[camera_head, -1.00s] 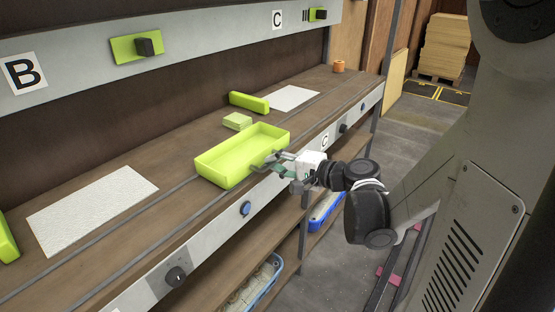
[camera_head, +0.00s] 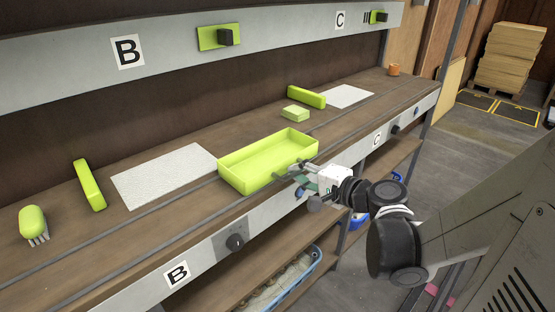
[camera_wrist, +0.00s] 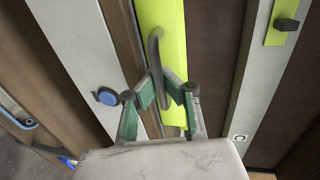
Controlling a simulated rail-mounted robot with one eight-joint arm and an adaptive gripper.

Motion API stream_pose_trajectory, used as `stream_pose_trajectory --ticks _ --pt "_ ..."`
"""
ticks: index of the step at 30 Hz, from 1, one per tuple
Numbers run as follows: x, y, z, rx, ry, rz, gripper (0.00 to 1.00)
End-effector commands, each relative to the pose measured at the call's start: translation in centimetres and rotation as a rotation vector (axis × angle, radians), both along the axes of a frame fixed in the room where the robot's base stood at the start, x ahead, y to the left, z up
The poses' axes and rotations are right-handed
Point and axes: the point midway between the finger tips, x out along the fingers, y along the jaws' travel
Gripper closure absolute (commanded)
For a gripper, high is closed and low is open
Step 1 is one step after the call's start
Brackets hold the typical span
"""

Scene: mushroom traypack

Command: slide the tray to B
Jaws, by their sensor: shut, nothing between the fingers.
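The tray (camera_head: 258,162) is lime green, rectangular and empty. It sits flat on the bench across the dark rails, just right of the left white textured mat (camera_head: 168,174). My gripper (camera_head: 293,173) is at the tray's front right side, with its fingertips against or very near the tray. In the wrist view, my gripper (camera_wrist: 162,85) has its green-padded fingertips close together at a grey curved handle (camera_wrist: 157,52) on the tray's green wall (camera_wrist: 174,18); exact contact is unclear. B labels show on the upper panel (camera_head: 128,52) and front rail (camera_head: 177,272).
A green block (camera_head: 295,113) and green bar (camera_head: 306,96) lie behind the tray. Another green bar (camera_head: 89,185) and a green brush (camera_head: 34,224) lie at left. A black knob (camera_head: 235,242) and blue button (camera_head: 301,193) are on the front rail. The left mat is clear.

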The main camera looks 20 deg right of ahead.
Motion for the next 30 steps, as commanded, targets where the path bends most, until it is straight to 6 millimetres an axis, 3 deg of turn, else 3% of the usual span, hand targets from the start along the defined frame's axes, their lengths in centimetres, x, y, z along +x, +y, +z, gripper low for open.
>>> stream_pose_trajectory --ticks 3,9,20,30 --pt "0.0 0.0 0.0 0.0 0.001 0.0 0.97" --pt "0.0 0.0 0.0 0.0 0.0 0.0 0.72" --pt "-0.4 -0.3 0.1 0.0 0.0 -0.003 0.72" --pt "-4.2 -1.9 1.0 0.0 0.001 -0.005 0.72"
